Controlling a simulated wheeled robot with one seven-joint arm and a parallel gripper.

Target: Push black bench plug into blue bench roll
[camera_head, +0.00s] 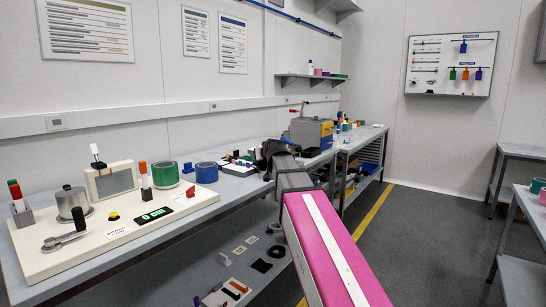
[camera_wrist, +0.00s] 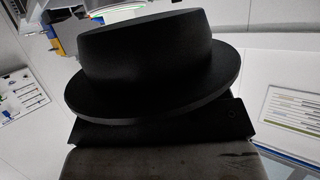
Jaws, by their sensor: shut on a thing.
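The black bench plug (camera_wrist: 150,65) fills the middle of the wrist view, a round body with a wide flange. My gripper (camera_head: 268,153) is shut on it, with a dark jaw part just below the flange in the wrist view. In the head view I cannot tell the plug from the dark gripper. The blue bench roll (camera_head: 206,172) stands on the bench to the left of my gripper, beside a green roll (camera_head: 165,174). The plug is apart from the blue roll. The inside of the blue roll is hidden.
A pale board (camera_head: 70,262) holds a metal pot (camera_head: 72,202), a framed screen (camera_head: 114,181) and red-tipped and orange-tipped markers. A grey and yellow machine (camera_head: 311,133) stands farther right.

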